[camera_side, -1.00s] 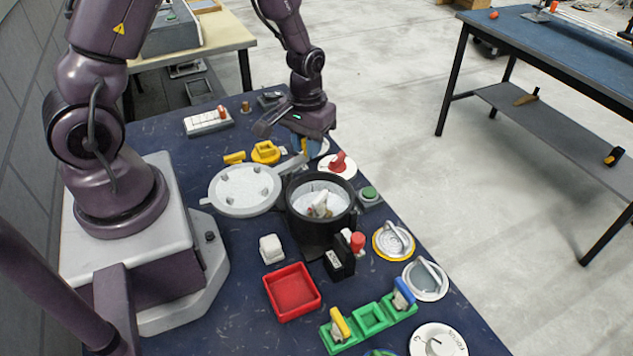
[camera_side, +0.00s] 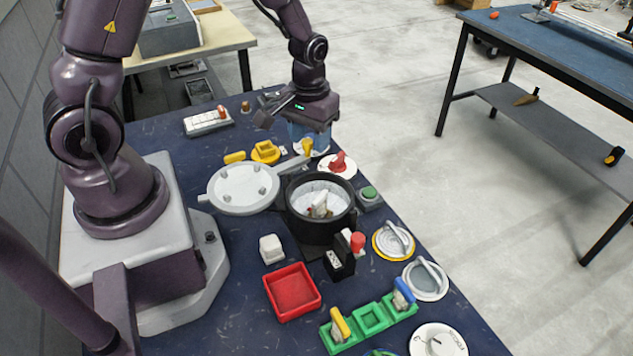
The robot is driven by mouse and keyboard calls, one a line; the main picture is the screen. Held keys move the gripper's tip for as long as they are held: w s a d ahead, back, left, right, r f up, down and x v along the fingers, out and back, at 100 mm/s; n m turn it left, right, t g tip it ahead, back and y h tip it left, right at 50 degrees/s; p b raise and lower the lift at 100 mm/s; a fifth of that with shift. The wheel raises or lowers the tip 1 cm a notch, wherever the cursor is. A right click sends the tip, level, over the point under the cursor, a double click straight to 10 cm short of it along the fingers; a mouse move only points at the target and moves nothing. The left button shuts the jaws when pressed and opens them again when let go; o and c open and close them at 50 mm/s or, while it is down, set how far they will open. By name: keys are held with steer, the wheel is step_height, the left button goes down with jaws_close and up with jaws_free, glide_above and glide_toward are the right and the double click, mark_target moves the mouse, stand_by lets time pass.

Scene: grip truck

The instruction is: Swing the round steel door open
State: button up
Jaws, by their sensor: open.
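The round steel door (camera_side: 240,190) is a pale disc with several bolt-like studs. It stands swung open, lying out to the left of the round black vessel (camera_side: 314,226). The vessel's mouth is uncovered, and a small pale object (camera_side: 319,207) shows inside. An arm runs from the door's right side towards a yellow-topped part (camera_side: 307,146) behind the vessel. My gripper (camera_side: 288,112) is open and empty, behind and above the door and vessel, apart from both. One finger shows on its left; the other is mostly hidden.
A clear blue container (camera_side: 313,138) stands just below my gripper. A red knob (camera_side: 338,161) and a green button (camera_side: 370,194) sit right of the vessel. A red tray (camera_side: 291,311), white block (camera_side: 271,247) and green rack (camera_side: 337,346) lie in front.

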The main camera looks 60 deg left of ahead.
steer(key=shift+r, duration=2.85)
steer(key=shift+s, duration=0.3)
steer(key=s+d+r+m+t, duration=0.2)
steer(key=s+r, duration=0.4)
steer(key=r, duration=0.3)
steer(key=s+d+r+m+t, duration=0.3)
steer(key=s+d+r+m, duration=0.1)
steer(key=r, duration=0.4)
steer(key=shift+s+d+r+t, duration=0.35)
steer(key=shift+s+d, duration=0.2)
steer(key=shift+s, duration=0.5)
